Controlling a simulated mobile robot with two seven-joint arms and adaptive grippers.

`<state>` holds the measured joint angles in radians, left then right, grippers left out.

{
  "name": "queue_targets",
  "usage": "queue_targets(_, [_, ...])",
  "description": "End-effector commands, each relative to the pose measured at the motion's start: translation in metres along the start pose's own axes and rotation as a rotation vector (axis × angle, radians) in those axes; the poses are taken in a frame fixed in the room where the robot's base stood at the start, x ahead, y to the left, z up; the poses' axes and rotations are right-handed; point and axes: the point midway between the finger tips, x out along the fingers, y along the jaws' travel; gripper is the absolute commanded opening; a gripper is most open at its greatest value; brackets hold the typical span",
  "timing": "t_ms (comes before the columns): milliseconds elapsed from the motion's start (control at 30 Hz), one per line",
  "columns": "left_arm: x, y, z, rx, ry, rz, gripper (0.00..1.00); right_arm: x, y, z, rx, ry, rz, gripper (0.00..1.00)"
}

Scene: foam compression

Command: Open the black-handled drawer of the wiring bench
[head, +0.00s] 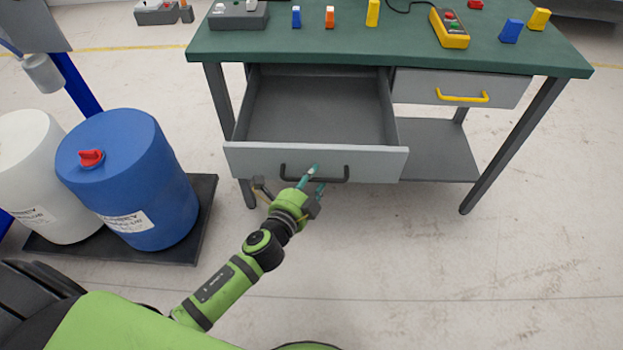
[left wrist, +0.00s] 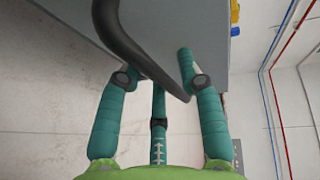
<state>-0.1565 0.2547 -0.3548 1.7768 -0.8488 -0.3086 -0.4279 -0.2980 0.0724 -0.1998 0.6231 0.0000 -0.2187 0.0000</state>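The grey drawer (head: 230,155) with the black handle (head: 338,180) stands pulled well out of the wiring bench (head: 400,58), and its empty inside shows. In the left wrist view the black handle (left wrist: 128,45) runs slantwise across the fingers of my left gripper (left wrist: 160,80). The fingertips bend in near the bar, and part of one is hidden behind it. I cannot tell whether they press on it. My right gripper is not in view.
A shut drawer with a yellow handle (head: 461,97) is at the right. A lower shelf (head: 440,150) is beneath it. A blue drum (head: 130,180) and a white drum (head: 35,180) stand on a black pallet (head: 205,205) at the left. The floor in front is clear.

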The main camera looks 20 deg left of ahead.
Motion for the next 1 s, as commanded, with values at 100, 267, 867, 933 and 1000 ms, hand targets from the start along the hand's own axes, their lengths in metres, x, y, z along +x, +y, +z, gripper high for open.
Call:
queue_targets(100, [0.000,0.000,0.000,0.001,-0.001,0.000,0.44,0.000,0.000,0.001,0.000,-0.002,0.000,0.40])
queue_targets(267, [0.000,0.000,0.000,0.002,-0.001,0.000,0.44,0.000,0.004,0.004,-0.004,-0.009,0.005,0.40])
queue_targets(867, [-0.094,0.001,0.000,0.000,-0.002,0.003,0.44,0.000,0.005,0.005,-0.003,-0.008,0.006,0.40])
queue_targets(933, [-0.103,0.001,0.000,-0.001,-0.002,0.003,0.44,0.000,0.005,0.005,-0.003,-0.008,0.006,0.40])
queue_targets(1000, [-0.111,0.001,0.000,-0.001,-0.002,0.002,0.44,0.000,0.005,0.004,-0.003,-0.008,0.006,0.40])
